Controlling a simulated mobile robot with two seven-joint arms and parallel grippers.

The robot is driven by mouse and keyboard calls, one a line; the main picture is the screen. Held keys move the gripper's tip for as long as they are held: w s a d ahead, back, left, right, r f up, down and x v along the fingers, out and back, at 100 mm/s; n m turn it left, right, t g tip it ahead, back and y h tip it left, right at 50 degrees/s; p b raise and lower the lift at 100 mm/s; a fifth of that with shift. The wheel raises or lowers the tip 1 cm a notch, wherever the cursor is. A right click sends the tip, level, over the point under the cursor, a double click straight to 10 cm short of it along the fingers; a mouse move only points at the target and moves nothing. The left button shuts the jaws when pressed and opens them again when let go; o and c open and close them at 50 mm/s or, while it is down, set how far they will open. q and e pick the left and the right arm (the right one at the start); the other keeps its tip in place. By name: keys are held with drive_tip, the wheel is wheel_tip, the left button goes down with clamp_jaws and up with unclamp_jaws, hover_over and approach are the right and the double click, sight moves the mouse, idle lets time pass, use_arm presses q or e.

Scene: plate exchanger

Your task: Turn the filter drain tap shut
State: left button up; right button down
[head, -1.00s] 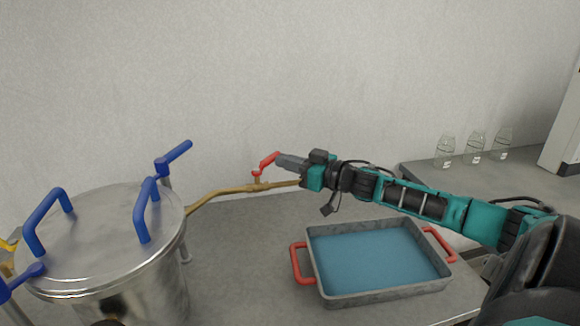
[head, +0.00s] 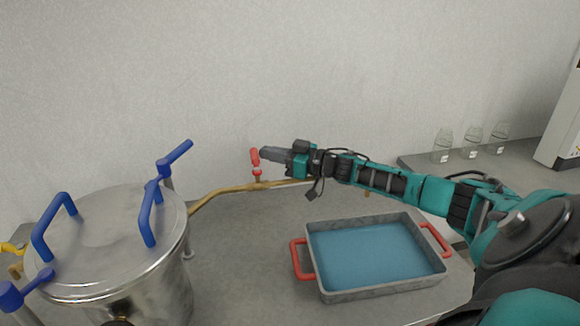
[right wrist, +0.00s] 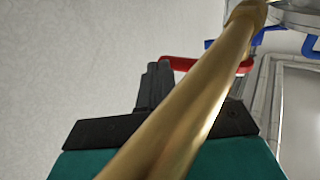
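The drain tap's red handle (head: 255,159) stands on the brass pipe (head: 222,192), which runs right from the steel filter vessel (head: 118,245). In the head view the handle points up, leaning slightly left. My right gripper (head: 262,153) has its fingers close together, with the tips right beside the handle; I cannot tell whether they touch it. In the right wrist view the fingertips (right wrist: 158,68) are next to the red handle (right wrist: 200,64), and the brass pipe (right wrist: 205,95) crosses in front, hiding part of the gripper. My left gripper is not in view.
A grey tray (head: 385,288) with blue contents and red handles sits on the bench below my right arm. Blue clamp handles (head: 175,158) rise from the vessel. Glass bottles (head: 472,143) stand at the back right. A wall is close behind the pipe.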

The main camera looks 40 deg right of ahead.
drive_tip(key=shift+w+a, duration=0.15)
drive_tip(key=shift+w, duration=0.1)
idle(0.4)
drive_tip(key=shift+s, duration=0.1)
drive_tip(key=p+v, duration=0.1)
drive_tip(key=v, duration=1.1)
drive_tip(key=shift+s+d+p, duration=0.3)
drive_tip(key=shift+p, duration=0.05)
